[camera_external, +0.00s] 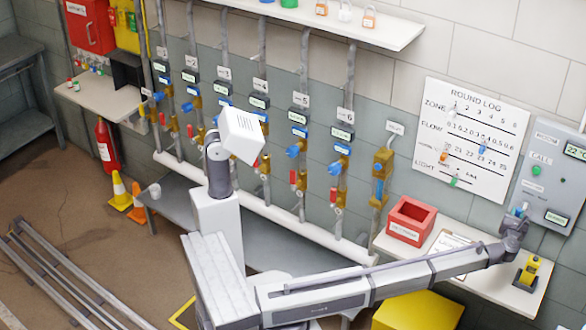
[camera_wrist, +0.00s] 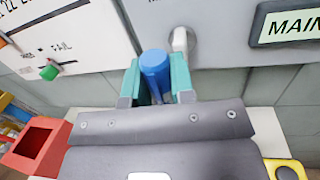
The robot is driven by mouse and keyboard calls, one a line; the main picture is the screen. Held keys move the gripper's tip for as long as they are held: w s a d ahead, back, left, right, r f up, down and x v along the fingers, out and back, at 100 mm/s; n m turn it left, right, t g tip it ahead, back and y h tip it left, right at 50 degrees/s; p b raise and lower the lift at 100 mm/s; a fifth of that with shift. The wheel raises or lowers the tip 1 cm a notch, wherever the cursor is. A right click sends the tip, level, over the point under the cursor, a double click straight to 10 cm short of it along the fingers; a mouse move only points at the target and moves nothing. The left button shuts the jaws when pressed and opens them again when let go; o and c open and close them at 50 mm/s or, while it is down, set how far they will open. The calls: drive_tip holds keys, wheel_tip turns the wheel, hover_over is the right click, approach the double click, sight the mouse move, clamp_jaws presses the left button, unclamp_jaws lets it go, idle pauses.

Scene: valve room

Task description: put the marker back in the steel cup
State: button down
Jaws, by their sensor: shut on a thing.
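My gripper (camera_wrist: 156,82) has its teal fingers closed on either side of a blue marker (camera_wrist: 154,62), whose rounded blue end points up between them in the wrist view. In the external view my gripper (camera_external: 519,211) is at the far right, above the right-hand bench and close in front of the grey wall panel. A small bit of blue shows there between the fingers. The marker's lower part is hidden by the gripper.
The grey wall panel (camera_external: 553,180) is close to the gripper, with a white knob (camera_wrist: 180,42) just behind the fingers. A red bin (camera_external: 411,221) and a clipboard (camera_external: 450,243) are on the bench to the left. A yellow device (camera_external: 528,273) stands below right.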

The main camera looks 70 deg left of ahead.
drive_tip(key=shift+w+d+r, duration=0.2)
drive_tip(key=shift+w+d, duration=0.1)
drive_tip(key=shift+w, duration=0.15)
drive_tip(key=shift+s, duration=0.15)
drive_tip(key=shift+a+f, duration=0.1)
wheel_tip(320, 180, down, 10)
drive_tip(key=b, duration=1)
drive_tip(key=shift+f, duration=0.15)
drive_tip(key=c, duration=0.9)
unclamp_jaws()
drive_tip(key=shift+s, duration=0.1)
